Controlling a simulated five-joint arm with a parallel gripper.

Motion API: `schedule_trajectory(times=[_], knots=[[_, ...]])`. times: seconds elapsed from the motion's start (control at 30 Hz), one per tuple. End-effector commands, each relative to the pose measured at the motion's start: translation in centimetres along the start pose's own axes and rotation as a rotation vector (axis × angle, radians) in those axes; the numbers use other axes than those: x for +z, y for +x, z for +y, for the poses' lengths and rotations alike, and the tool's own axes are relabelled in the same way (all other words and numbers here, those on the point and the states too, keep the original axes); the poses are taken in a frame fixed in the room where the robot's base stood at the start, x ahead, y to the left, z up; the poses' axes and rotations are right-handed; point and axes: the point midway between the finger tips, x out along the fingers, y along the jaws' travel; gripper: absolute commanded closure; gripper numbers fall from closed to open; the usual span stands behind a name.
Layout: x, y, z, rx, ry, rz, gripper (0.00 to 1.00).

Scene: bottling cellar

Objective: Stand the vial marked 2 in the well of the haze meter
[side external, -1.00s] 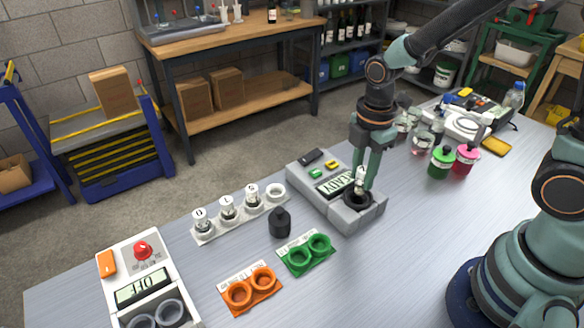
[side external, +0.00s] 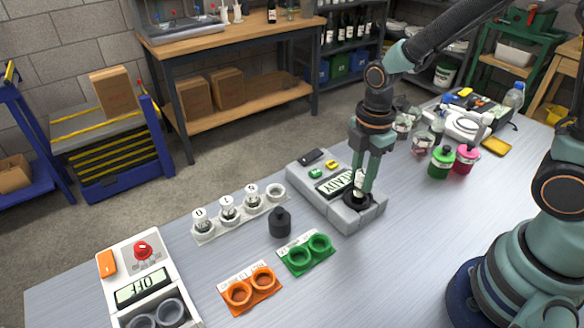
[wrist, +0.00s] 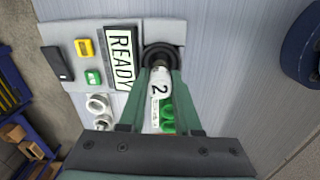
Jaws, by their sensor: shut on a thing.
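The haze meter (side external: 335,200) is a grey box with a display reading READY and a dark round well (side external: 357,198) near its front end. My gripper (side external: 360,188) is shut on the vial marked 2 (wrist: 160,88), whose white label faces the wrist camera. The vial (side external: 358,180) is about upright between the fingers, its lower end at the well. The well (wrist: 160,52) shows in the wrist view just beyond the fingertips. The fingers hide part of the vial, and I cannot tell how deep it sits.
A white rack (side external: 234,219) holds several labelled vials and one empty place. A black cap (side external: 280,223), a green two-ring holder (side external: 306,255) and an orange one (side external: 249,289) stand left of the meter. An OFF-display device (side external: 140,285) is at the lower left. Jars (side external: 442,162) stand right.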

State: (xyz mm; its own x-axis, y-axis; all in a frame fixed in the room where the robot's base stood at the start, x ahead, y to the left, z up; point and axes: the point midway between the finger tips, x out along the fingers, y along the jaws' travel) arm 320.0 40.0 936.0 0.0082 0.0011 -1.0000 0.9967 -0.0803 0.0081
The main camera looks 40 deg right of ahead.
Motion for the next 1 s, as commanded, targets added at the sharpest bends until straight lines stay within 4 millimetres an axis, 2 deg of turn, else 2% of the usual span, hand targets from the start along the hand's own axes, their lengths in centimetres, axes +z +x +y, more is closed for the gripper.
schedule_trajectory(times=[0.53, 1.0], knots=[[0.0, 0.1, 0.0, 0.0, 0.0, 0.0, 1.0], [0.0, 1.3, 0.0, -0.001, 0.0, 0.0, 1.0]])
